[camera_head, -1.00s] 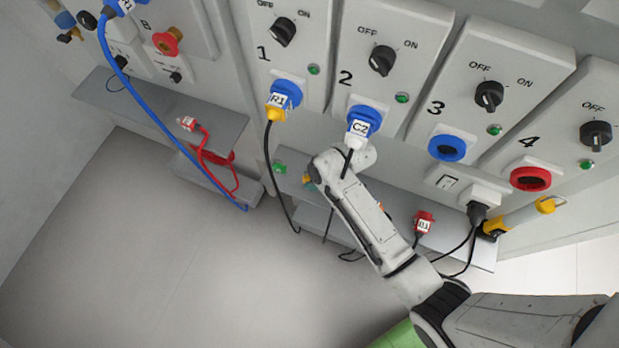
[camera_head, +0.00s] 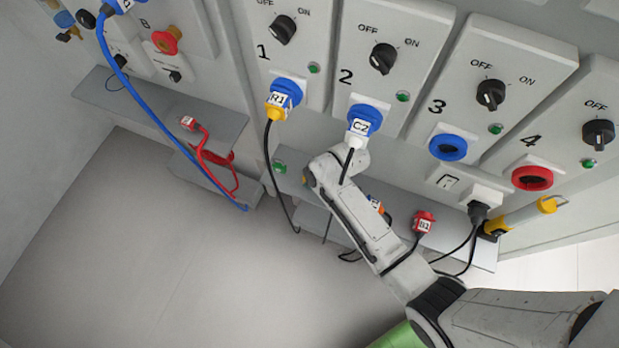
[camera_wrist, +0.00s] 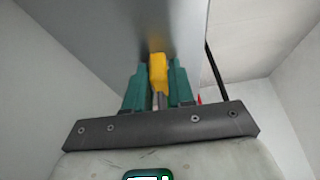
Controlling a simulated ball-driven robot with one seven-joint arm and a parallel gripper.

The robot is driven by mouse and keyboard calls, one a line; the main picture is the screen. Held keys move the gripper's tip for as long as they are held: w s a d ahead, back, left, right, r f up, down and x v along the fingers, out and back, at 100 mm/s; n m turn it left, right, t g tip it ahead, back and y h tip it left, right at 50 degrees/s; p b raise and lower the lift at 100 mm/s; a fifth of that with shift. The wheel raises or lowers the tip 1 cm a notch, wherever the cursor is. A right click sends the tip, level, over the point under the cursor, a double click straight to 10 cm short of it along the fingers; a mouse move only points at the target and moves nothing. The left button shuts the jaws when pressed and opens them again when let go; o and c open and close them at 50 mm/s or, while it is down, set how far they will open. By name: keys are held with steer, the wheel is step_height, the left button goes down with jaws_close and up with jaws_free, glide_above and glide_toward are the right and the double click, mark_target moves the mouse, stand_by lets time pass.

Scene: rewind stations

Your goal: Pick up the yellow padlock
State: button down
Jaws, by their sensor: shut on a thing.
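In the wrist view the yellow padlock (camera_wrist: 158,72) stands between the two green fingers of my gripper (camera_wrist: 157,88). The fingers are shut on it, and a grey metal part shows below its yellow body. A grey surface lies right behind the padlock; I cannot tell whether they touch. In the head view my arm reaches up to the shelf below switch panels 1 and 2. There the gripper and the padlock are hidden behind my arm.
A grey shelf (camera_head: 463,246) runs under the panels. Black cables hang from the blue sockets above my arm. A red coiled cable (camera_head: 215,158) lies on the left shelf.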

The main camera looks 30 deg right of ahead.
steer(key=shift+r, duration=0.15)
steer(key=shift+r, duration=0.65)
step_height(320, 180, up, 2)
steer(key=shift+a+r, duration=0.1)
steer(key=s+a+b, duration=0.1)
steer(key=s+a, duration=0.9)
steer(key=a, duration=0.4)
steer(key=shift+s+a, duration=0.2)
steer(key=shift+s, duration=0.1)
steer(key=shift+s, duration=0.1)
